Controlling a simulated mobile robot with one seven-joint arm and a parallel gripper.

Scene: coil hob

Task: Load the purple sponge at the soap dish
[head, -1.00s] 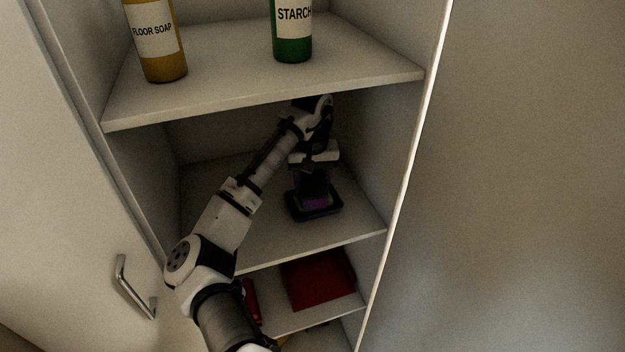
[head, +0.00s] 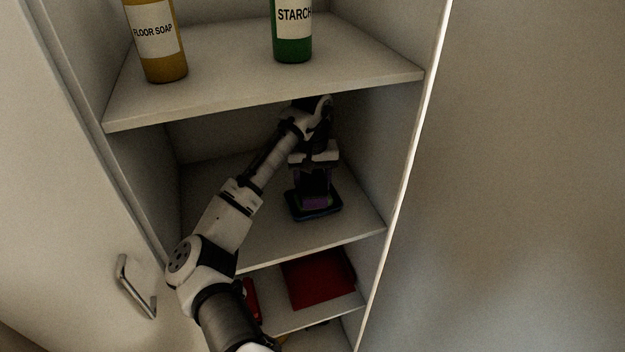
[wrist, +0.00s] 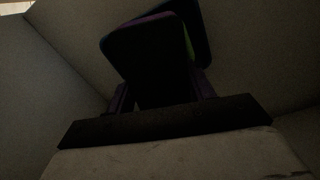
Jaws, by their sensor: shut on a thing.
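The purple sponge (head: 315,201) is on the middle shelf of the cupboard, at or in a dark soap dish (head: 326,212) with a greenish inner edge. My gripper (head: 314,188) points down from above and is shut on the sponge. In the wrist view the sponge (wrist: 150,55) is a dark block with a purple edge between the fingers (wrist: 160,94). A green strip and a dark rounded edge show behind it. Shadow hides whether the sponge's underside touches the dish.
The upper shelf (head: 260,85) is close above my wrist and holds a floor soap bottle (head: 157,40) and a starch bottle (head: 292,30). The right cupboard wall is near. A red box (head: 318,278) lies on the shelf below. The middle shelf's front right is clear.

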